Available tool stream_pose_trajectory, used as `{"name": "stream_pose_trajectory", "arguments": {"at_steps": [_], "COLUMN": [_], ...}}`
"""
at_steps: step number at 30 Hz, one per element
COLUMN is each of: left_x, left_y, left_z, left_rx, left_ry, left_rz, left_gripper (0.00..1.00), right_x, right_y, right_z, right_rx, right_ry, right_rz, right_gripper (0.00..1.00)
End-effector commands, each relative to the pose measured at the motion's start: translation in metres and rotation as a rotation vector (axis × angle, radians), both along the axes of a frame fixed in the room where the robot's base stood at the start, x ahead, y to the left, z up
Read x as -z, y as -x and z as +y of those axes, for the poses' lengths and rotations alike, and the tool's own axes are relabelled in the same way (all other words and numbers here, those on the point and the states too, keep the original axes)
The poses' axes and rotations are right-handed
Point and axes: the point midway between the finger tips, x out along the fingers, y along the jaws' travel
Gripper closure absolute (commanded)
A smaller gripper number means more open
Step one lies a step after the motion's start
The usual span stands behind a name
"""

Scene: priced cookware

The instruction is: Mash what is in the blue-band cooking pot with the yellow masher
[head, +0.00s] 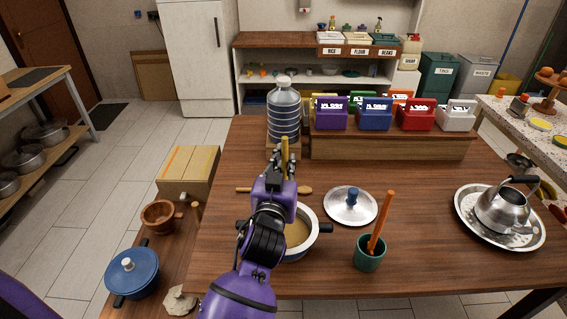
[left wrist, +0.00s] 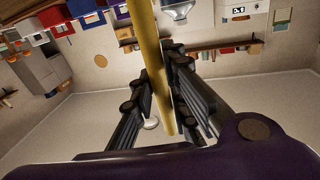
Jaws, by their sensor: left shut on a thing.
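The cooking pot (head: 318,214) stands on the wooden table, a pale pot with dark side handles. My left gripper (head: 285,168) is above and behind the pot, shut on the yellow masher (head: 285,147), whose handle top sticks up from the fingers. In the left wrist view the yellow handle (left wrist: 152,65) runs between the fingers (left wrist: 160,95). The masher's lower end is hidden by my gripper, so I cannot tell whether it touches the contents. My right gripper is not in view.
A blue-knobbed lid (head: 346,211) and a green crock (head: 369,257) with an orange handle stand right of the pot. A wooden spoon (head: 305,190) lies behind it. A water bottle (head: 285,118) stands farther back. A kettle (head: 502,213) sits on a tray at the right.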

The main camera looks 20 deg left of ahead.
Motion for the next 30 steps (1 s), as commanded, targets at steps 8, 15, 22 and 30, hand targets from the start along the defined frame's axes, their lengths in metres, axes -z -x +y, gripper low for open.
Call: {"name": "stream_pose_trajectory", "arguments": {"at_steps": [8, 15, 22, 30], "left_x": [0.021, 0.045, 0.059, 0.057], "left_y": [-0.001, 0.000, -0.001, -0.001], "left_z": [0.000, 0.000, 0.000, 0.000], "left_rx": [-0.002, -0.002, -0.001, -0.001], "left_ry": [0.000, 0.000, -0.001, -0.001], "left_rz": [0.015, 0.017, 0.011, 0.004], "left_gripper": [1.00, 1.00, 1.00, 1.00], "right_x": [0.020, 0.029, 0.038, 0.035], "right_y": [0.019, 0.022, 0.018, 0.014], "right_z": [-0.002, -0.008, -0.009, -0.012], "right_rx": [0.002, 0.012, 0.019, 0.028], "right_ry": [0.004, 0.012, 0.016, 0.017], "right_rz": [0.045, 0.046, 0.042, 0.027], "right_gripper": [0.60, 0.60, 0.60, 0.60]}}
